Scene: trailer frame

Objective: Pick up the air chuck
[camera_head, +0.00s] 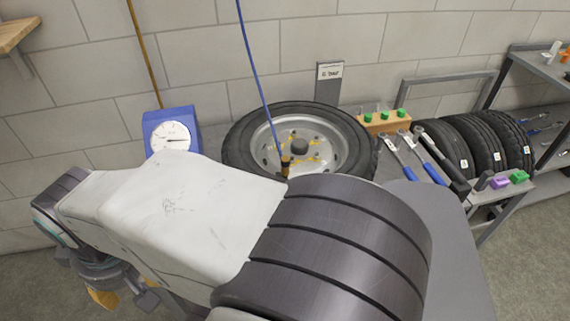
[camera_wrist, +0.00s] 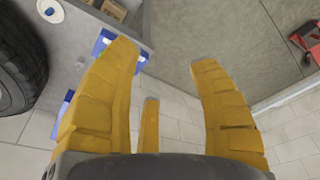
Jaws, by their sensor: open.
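The air chuck (camera_head: 285,167) is a small dark and brass-coloured piece at the lower end of a blue hose (camera_head: 258,75). In the head view it shows in front of the wheel (camera_head: 345,137), and my arm covers the area just below it. I cannot tell whether it touches the wheel. My gripper (camera_head: 103,298) is low at the left in the head view, well away from the chuck and partly hidden by my arm. In the wrist view my gripper (camera_wrist: 163,55) has its yellow fingers spread with nothing between them. I cannot make out the chuck in the wrist view.
A blue gauge box (camera_head: 172,130) stands left of the wheel. A wooden block with green-topped pieces (camera_head: 383,119), blue-handled wrenches (camera_head: 433,165) and several tyres (camera_head: 485,140) are at the right. In the wrist view a tyre (camera_wrist: 22,55) is at the left.

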